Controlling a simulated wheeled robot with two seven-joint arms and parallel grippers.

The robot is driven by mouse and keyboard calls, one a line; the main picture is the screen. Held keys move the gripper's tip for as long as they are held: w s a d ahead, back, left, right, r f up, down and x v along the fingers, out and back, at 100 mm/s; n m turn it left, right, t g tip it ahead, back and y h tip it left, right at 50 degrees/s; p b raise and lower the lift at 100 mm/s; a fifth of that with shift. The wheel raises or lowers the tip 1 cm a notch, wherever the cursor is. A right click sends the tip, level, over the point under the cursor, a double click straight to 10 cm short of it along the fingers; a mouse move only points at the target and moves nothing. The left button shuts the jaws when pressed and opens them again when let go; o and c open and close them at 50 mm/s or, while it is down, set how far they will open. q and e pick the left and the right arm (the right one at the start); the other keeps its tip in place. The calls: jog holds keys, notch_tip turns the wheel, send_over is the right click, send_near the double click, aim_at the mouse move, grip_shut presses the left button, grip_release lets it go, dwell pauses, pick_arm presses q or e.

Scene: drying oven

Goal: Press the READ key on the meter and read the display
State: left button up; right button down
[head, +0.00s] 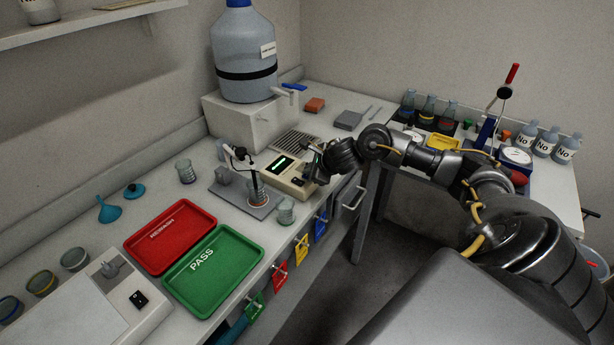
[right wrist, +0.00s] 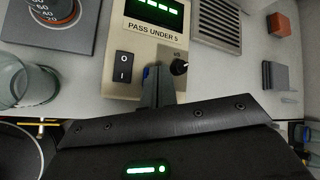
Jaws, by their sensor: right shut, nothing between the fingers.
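The beige meter (head: 292,178) stands on the bench with a lit green display (head: 283,164), too small to read there. In the right wrist view the meter (right wrist: 112,88) has a "PASS UNDER 5" label (right wrist: 151,29); its display (right wrist: 160,10) shows bright green dashes, cut off at the top. A black rocker switch (right wrist: 123,67) and a dark knob (right wrist: 180,67) are on its front. My right gripper (head: 309,165) is shut and empty at the meter, its fingertips (right wrist: 158,72) between switch and knob. A blue patch shows beside them; no READ lettering is visible, and contact is unclear.
Left of the meter is a grey stand (head: 229,190) with a probe and beaker; another beaker (head: 286,211) is near the bench edge. Red (head: 182,205) and green (head: 243,252) trays lie further left. A large bottle (head: 241,45) stands behind. A side table with bottles is at right.

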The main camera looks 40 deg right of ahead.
jog(key=shift+f+b, duration=0.35)
jog(key=shift+b, duration=0.05)
dwell(0.4)
jog(key=shift+r, duration=0.1)
jog(key=shift+r+p, duration=0.5)
jog(key=shift+r, duration=0.25)
jog(key=shift+r, duration=0.15)
notch_tip(320, 180, up, 5)
jog(key=p, duration=0.3)
jog(key=shift+p, duration=0.35)
jog(key=shift+f, duration=0.2)
dwell(0.4)
